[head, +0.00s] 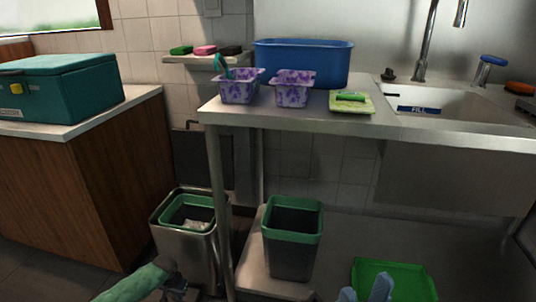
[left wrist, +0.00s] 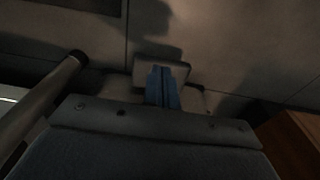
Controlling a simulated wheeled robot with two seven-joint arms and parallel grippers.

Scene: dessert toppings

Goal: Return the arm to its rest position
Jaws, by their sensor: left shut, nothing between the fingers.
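My left arm (head: 137,283) comes in at the bottom left of the head view, low in front of the metal bin. Its gripper end is dark and hard to make out there. In the left wrist view the two blue fingers of my left gripper (left wrist: 162,76) lie together, shut and empty. The two pale blue fingers of my right gripper (head: 365,292) show at the bottom edge of the head view, apart from each other with nothing seen between them. The rest of my right arm is out of view.
The metal table (head: 300,115) holds two purple-patterned tubs (head: 240,90) (head: 294,93), a blue bin (head: 318,60) and a green sponge dish (head: 352,106). Below stand a metal bin (head: 178,245), a green-rimmed bin (head: 291,250) and a green container (head: 402,276). A teal box (head: 62,100) sits left.

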